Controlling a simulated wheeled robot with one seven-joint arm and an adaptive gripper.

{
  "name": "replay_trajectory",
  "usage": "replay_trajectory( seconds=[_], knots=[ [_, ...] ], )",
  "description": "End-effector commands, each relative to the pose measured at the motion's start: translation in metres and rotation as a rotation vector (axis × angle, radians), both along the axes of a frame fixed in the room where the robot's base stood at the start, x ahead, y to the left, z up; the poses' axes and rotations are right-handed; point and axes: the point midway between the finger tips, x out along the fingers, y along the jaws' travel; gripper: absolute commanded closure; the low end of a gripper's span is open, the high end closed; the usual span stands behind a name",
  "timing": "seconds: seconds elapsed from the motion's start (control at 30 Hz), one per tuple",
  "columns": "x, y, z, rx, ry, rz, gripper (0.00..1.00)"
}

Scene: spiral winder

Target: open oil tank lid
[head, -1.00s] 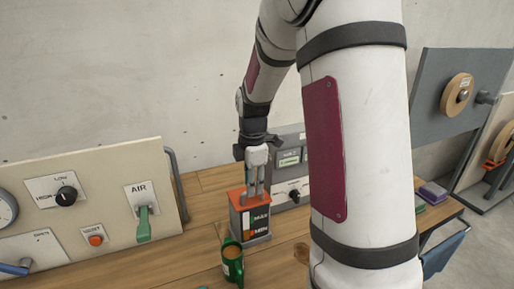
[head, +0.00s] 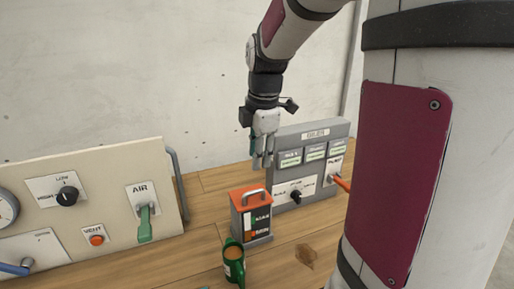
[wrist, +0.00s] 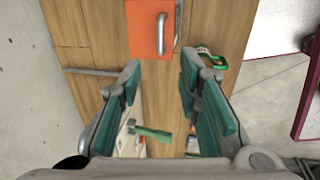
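The oil tank (head: 257,223) is a small dark box with printed labels, upright on the wooden bench. Its orange lid (head: 238,201) sits on top and looks closed, with a grey metal loop handle (head: 253,191). In the wrist view the orange lid (wrist: 142,38) and its handle (wrist: 160,32) are at the top, beyond my fingertips. My gripper (head: 262,165) hangs above and slightly behind the tank, apart from the handle. In the wrist view its two teal-padded fingers (wrist: 158,75) are spread with nothing between them.
A panel with a green AIR lever (head: 145,222) is at left. A grey control box (head: 310,182) with a dark knob and red lever stands behind right. A brown patch (head: 306,255) marks the bench right of the tank.

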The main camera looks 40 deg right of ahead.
Motion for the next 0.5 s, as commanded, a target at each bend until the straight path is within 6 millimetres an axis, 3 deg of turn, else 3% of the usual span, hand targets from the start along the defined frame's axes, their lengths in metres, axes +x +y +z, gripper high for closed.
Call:
replay_trajectory(
  seconds=[0.2, 0.5],
  knots=[
    [-0.0029, 0.0008, 0.0133, 0.000, 0.001, 0.000, 0.69],
    [-0.0031, 0.0009, 0.0141, 0.000, 0.001, 0.000, 0.69]
  ],
)
